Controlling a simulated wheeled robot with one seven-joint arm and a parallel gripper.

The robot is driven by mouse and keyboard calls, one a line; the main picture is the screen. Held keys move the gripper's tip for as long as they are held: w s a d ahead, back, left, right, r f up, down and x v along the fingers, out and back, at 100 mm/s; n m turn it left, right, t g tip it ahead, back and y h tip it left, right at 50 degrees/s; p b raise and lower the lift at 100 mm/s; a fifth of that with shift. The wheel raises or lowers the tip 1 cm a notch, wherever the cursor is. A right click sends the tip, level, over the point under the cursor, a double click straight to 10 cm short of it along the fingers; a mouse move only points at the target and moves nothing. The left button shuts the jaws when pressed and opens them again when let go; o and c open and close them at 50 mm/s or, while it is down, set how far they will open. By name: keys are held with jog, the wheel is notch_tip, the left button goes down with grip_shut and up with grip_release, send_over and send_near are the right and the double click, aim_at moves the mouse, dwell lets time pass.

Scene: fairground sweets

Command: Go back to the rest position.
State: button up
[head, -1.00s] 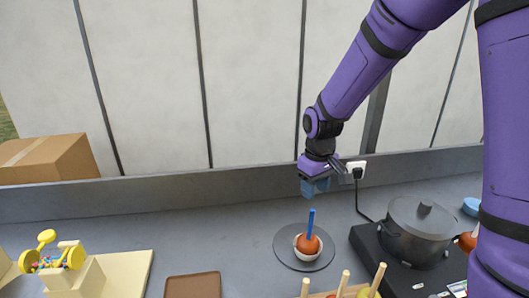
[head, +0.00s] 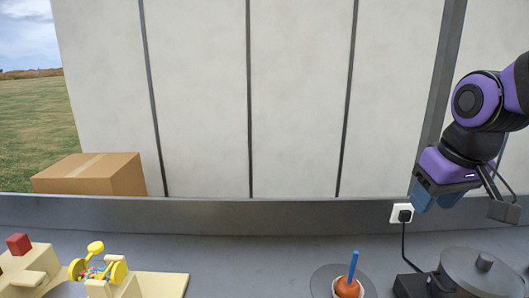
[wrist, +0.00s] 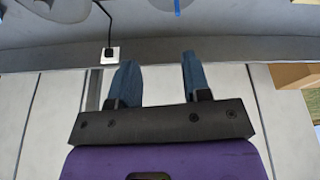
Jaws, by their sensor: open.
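My gripper (head: 436,195) is raised at the right of the head view, in front of the wall and above the counter. Its two blue fingers are apart with nothing between them, as the wrist view (wrist: 156,82) also shows. An orange-red ball with a blue stick (head: 348,288) sits in a small white cup on a dark round plate (head: 322,283), below and to the left of my gripper and apart from it.
A cardboard box (head: 92,174) is at the left. A cream stand with yellow parts (head: 118,274) and a red block (head: 18,244) are at the lower left.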

jog(key=s+d+r+m+t, duration=0.1)
jog(key=s+r, duration=0.2)
jog(key=s, duration=0.6)
jog(key=shift+s+d+r+m+t, duration=0.15)
jog(key=shift+s+d+m+t, duration=0.2)
jog(key=shift+s+m+t, duration=0.05)
dwell(0.4)
